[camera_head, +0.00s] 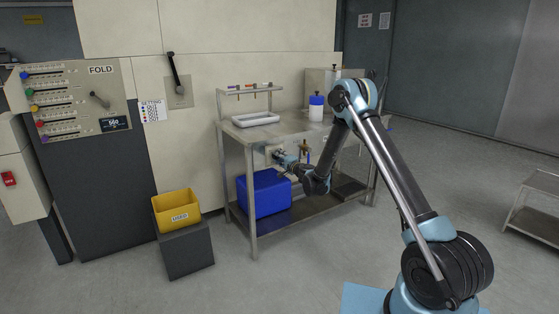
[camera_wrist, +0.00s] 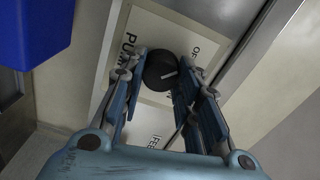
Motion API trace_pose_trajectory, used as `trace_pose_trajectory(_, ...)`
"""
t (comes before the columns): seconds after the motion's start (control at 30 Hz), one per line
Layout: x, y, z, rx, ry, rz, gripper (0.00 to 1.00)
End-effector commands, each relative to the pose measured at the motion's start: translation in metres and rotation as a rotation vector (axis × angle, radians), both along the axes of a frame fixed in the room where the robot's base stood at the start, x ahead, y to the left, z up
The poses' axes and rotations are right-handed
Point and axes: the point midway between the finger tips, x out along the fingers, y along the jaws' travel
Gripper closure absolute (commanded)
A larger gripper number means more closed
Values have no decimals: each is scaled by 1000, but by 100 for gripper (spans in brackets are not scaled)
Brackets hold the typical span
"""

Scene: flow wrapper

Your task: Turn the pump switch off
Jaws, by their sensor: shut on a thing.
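The pump switch is a round black knob (camera_wrist: 160,72) with a pale pointer line, on a cream plate (camera_wrist: 148,28) lettered "PUMP" and partly "OFF" in the wrist view. The pale pointer line slants toward the right side of the plate. My gripper (camera_wrist: 160,88) has its two fingers on either side of the knob and is shut on it. In the head view my gripper (camera_head: 281,160) is at the front of the steel bench, and it hides most of the knob there.
The steel bench (camera_head: 238,131) carries a white tray (camera_head: 256,119) and a blue-and-white bottle (camera_head: 316,107). A blue bin (camera_head: 264,193) sits on its lower shelf. A yellow box (camera_head: 176,209) stands on a dark block to the left. The floor in front is clear.

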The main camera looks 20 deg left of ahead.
Motion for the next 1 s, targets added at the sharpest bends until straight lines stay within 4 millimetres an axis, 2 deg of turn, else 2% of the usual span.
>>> trace_pose_trajectory(0.37,-1,1,-2,-4,-4,2,94)
trace_pose_trajectory(0.4,-1,1,-2,-4,-4,2,61)
trace_pose_trajectory(0.47,-1,1,-1,-4,-4,2,50)
trace_pose_trajectory(0.83,-1,-1,0,-2,-2,0,50)
trace_pose_trajectory(1.0,-11,-14,0,-2,-2,-1,50)
